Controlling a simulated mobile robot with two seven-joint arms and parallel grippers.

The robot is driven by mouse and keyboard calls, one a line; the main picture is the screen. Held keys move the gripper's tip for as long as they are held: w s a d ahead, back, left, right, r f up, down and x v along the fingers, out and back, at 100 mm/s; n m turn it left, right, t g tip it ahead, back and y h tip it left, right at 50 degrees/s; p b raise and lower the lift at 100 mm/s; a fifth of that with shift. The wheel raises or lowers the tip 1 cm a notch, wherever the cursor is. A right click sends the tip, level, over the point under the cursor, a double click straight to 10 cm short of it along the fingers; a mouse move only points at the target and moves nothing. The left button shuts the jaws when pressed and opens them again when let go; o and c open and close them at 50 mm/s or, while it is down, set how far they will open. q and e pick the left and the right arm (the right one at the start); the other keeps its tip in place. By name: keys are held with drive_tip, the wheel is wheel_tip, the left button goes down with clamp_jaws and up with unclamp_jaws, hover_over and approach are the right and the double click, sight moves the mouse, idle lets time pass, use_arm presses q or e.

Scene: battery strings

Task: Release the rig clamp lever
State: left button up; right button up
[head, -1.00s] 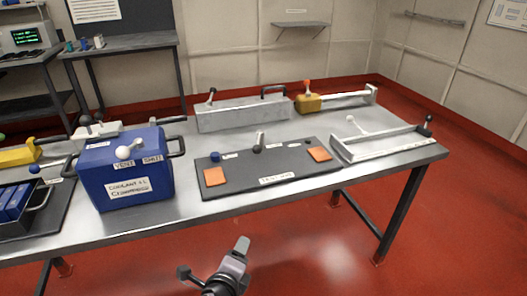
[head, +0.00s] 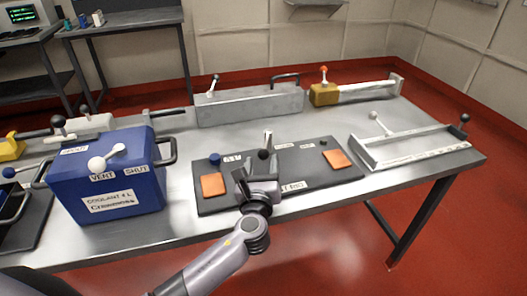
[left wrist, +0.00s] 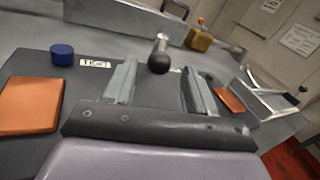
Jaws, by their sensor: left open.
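The dark test board (head: 330,172) lies on the metal table, with an orange pad at each end. A lever with a metal shaft and black ball (head: 264,154), which looks like the rig clamp lever, stands near its middle. My left gripper (head: 256,174) is open and empty over the front of the board, just nearer to me than the lever. In the left wrist view the black ball (left wrist: 159,63) shows beyond and between the two fingertips (left wrist: 158,82), apart from both. My right gripper is not in view.
A blue coolant box (head: 108,185) stands left of the board. A grey block with a handle (head: 250,105) and a yellow block (head: 323,95) are behind it. A white frame (head: 415,146) lies to the right. A blue knob (head: 214,158) sits on the board.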

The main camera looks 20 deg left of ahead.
sight(263, 158)
use_arm(q)
drive_tip(key=shift+x, duration=2.4)
drive_tip(key=shift+c, duration=0.3)
clamp_jaws()
